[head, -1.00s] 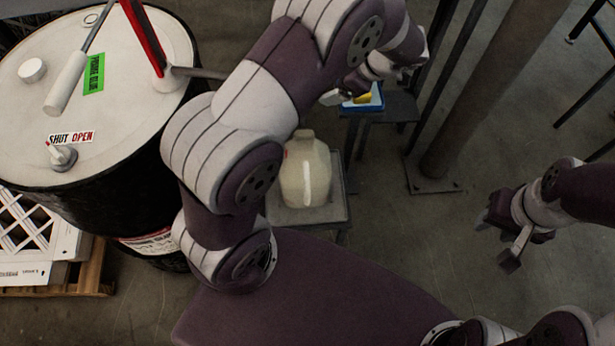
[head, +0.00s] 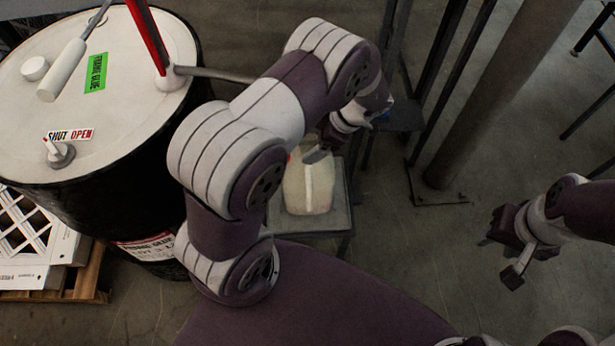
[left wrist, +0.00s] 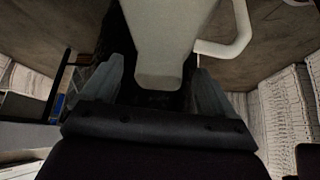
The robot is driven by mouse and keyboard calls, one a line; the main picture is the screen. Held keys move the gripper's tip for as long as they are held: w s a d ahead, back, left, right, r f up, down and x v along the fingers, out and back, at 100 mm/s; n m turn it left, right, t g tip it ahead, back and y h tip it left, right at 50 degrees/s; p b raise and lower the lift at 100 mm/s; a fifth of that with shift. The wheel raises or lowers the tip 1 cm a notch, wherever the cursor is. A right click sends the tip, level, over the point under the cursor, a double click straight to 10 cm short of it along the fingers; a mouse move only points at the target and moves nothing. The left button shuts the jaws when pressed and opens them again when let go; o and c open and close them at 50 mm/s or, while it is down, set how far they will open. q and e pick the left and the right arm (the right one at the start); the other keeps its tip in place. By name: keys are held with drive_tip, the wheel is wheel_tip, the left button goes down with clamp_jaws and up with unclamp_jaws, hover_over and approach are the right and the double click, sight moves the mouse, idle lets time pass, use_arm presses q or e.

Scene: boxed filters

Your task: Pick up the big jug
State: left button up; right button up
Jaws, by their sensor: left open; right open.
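The big jug (head: 308,188) is pale cream and stands upright on a low grey stand (head: 335,220). My left gripper (head: 317,153) is at the jug's top, and its wrist hides the jug's neck in the head view. In the left wrist view the jug (left wrist: 168,30) appears upside down, with its neck between the two open fingers (left wrist: 160,92) and gaps on both sides. Its handle (left wrist: 240,35) curves out to the right, outside the fingers. My right gripper (head: 500,258) is open and empty over the floor at the right.
A black drum (head: 130,205) with a white lid stands left of the stand. A red and white tool and a metal pipe rise from the lid. A brown post (head: 465,120) stands to the right. The floor (head: 400,250) between the stand and my right gripper is clear.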

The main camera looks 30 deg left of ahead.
use_arm(q)
clamp_jaws()
drive_tip(key=shift+r, duration=0.1)
drive_tip(key=shift+r, duration=0.1)
